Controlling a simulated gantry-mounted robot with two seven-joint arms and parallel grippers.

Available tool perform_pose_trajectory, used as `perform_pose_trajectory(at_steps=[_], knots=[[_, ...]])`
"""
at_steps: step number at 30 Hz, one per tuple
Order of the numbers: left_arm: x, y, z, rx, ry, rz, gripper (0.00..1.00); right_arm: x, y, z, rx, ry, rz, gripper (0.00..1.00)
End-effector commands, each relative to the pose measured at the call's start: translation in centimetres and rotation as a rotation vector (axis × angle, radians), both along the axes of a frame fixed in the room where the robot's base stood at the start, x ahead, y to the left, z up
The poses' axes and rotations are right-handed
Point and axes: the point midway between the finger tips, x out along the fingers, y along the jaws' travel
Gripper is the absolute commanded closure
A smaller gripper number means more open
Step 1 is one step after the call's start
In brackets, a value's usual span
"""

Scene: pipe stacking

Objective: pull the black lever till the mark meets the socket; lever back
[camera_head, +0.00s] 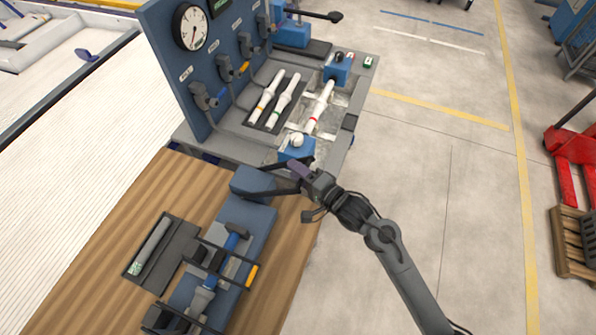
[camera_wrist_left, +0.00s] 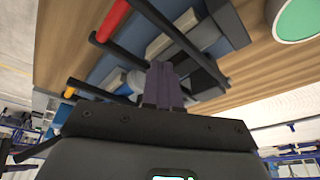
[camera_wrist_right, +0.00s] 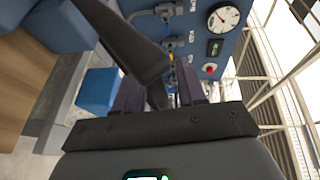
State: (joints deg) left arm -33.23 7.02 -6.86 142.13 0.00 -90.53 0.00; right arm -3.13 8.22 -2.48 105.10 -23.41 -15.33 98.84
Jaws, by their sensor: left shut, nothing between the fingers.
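In the head view a blue clamp fixture (camera_head: 262,217) lies on the wooden bench, with black bars at its upper end reaching toward my right gripper (camera_head: 298,169). In the right wrist view a broad black lever (camera_wrist_right: 125,42) narrows downward, and its thin end lies between the spread fingers of my right gripper (camera_wrist_right: 160,92); I cannot tell whether they touch it. A white pipe with a red mark (camera_head: 314,119) lies between two blue blocks; a white round socket end (camera_head: 297,140) sits at the nearer block. My left gripper (camera_wrist_left: 164,72) is shut and empty, above the fixture in the left wrist view.
Two white pipes (camera_head: 283,101) lie in a dark tray beside the blue gauge panel (camera_head: 170,62). A dark tray (camera_head: 181,248) with a grey bar lies left of the fixture. A red-ended black bar (camera_wrist_left: 112,20) is close to my left gripper.

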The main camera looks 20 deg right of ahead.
Motion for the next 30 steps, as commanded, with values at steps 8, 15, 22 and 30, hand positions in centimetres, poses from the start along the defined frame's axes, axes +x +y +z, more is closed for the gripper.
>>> perform_pose_trajectory(at_steps=[8, 15, 22, 30], knots=[[0.0, -0.2, 0.0, -0.009, 0.001, 0.005, 1.0, 0.0, 0.0, 0.0, 0.0, 0.0, 0.0, 0.82], [0.0, -0.2, 0.0, -0.009, 0.001, 0.005, 1.0, 0.0, 0.0, 0.0, 0.0, 0.0, 0.0, 1.0], [0.0, -0.1, 0.1, -0.002, 0.001, 0.001, 1.0, 0.0, 0.0, 0.1, -0.001, 0.0, 0.0, 1.0], [-0.1, 0.1, 2.6, 0.005, 0.002, -0.003, 1.0, 0.5, 0.6, 1.6, -0.034, 0.032, -0.001, 1.0]])
